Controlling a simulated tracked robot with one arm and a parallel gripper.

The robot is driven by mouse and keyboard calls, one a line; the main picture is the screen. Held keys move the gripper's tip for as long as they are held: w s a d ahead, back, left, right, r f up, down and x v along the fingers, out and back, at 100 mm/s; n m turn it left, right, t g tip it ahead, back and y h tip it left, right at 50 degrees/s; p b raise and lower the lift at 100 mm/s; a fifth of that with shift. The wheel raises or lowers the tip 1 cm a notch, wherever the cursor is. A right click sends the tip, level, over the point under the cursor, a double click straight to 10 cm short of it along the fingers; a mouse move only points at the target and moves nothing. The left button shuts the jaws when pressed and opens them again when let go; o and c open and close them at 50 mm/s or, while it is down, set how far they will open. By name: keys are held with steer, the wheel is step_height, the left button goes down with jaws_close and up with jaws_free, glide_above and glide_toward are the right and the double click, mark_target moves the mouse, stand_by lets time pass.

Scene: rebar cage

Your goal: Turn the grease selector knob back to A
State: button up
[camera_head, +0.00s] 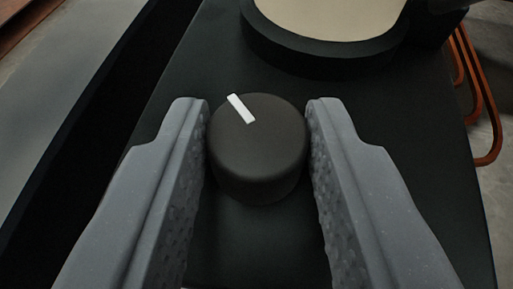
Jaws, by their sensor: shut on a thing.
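The selector knob (258,155) is a dark round cap with a white pointer mark on its top. The mark runs from near the middle toward the upper left edge. The knob stands on a dark panel (240,240). My gripper (258,130) has one grey finger on each side of the knob, and it is shut on it. The fingers' inner faces are textured. No letter A or other position label can be made out around the knob.
A round black-rimmed part with a cream face (325,18) stands on the panel just beyond the knob. Orange-brown bent bars (488,150) show past the panel's right edge. Grey floor shows at the far right.

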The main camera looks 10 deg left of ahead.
steer(key=shift+w+d+n+y+b, duration=0.1)
steer(key=shift+n+y+b, duration=0.3)
steer(key=shift+n+y, duration=0.15)
steer(key=o, duration=1)
steer(key=shift+c, duration=0.2)
steer(key=p+v, duration=0.4)
steer(key=v, duration=0.9)
steer(key=shift+s+r+g, duration=0.3)
steer(key=shift+d, duration=0.15)
